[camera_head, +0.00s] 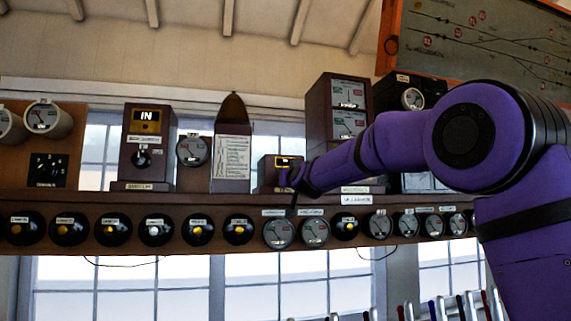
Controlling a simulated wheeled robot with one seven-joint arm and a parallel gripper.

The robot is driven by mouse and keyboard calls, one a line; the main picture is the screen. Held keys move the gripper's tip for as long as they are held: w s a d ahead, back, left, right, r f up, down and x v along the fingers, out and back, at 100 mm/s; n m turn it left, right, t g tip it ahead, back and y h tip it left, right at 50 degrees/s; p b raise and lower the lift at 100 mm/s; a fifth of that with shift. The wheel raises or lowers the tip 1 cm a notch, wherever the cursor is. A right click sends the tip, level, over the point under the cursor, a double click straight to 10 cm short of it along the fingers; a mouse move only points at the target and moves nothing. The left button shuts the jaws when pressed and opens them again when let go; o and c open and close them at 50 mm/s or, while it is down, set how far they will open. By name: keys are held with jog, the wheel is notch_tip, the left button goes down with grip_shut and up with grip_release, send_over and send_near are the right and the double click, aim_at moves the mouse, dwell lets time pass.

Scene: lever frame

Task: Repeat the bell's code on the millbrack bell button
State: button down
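My purple arm reaches in from the right, and my gripper (292,200) is at the shelf's front edge, before a small wooden box (268,172) with a yellow-lit window. The gripper is small and dark here; its fingers cannot be made out, nor whether it touches anything. A taller wooden instrument (143,140) with an "IN" window and a dark knob stands left on the shelf. A row of round black units with yellow or white centres, such as this one (238,229), runs along the shelf front. Their labels are too small to read, so I cannot tell which button is Millbrack's.
The wooden shelf (90,200) spans the view. Round dials (278,232) sit among the black units. A tall two-dial case (338,110) stands behind my arm. A track diagram (490,40) hangs upper right. Lever tops (460,305) show at the bottom right.

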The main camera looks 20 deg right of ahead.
jog(key=shift+w, duration=0.65)
jog(key=shift+s, duration=0.8)
jog(key=shift+s, duration=2.55)
jog(key=s+f, duration=0.1)
jog(key=s, duration=0.9)
jog(key=shift+s+f, duration=0.35)
